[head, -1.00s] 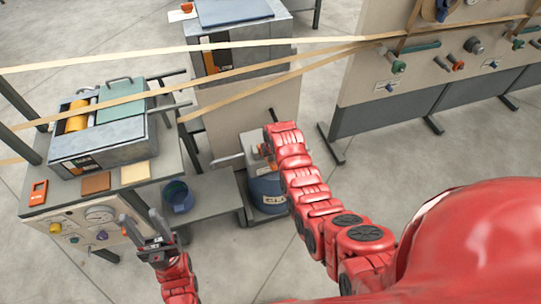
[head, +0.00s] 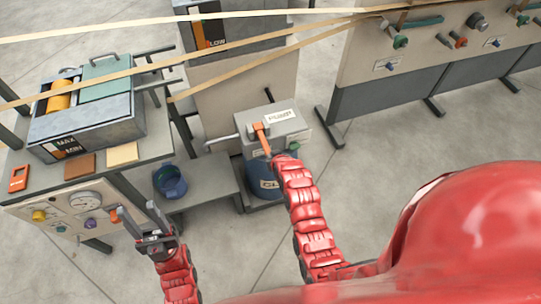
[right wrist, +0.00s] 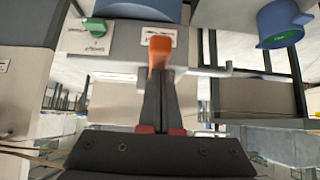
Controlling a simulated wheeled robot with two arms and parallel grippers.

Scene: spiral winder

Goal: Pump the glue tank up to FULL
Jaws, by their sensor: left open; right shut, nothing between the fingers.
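The grey pump box (head: 296,117), labelled PUMP, has an orange lever (head: 261,138) on its front. The lever also shows in the right wrist view (right wrist: 160,48). A blue drum (head: 263,184) with a partly hidden label stands below the pump. My right gripper (right wrist: 157,78) is shut and empty, its tips right at the lever's end; I cannot tell if they touch. In the head view my right arm hides most of it. A tank with a gauge marked LOW (head: 210,34) is cut off at the top. My left gripper (head: 139,218) is open and empty by the left bench.
A grey tray with a MAX/MIN gauge (head: 70,147) sits on the left bench. A blue bucket (head: 170,182) stands on a low shelf. Paper strips (head: 230,66) cross overhead. A control panel (head: 400,66) stands at right, with open floor before it.

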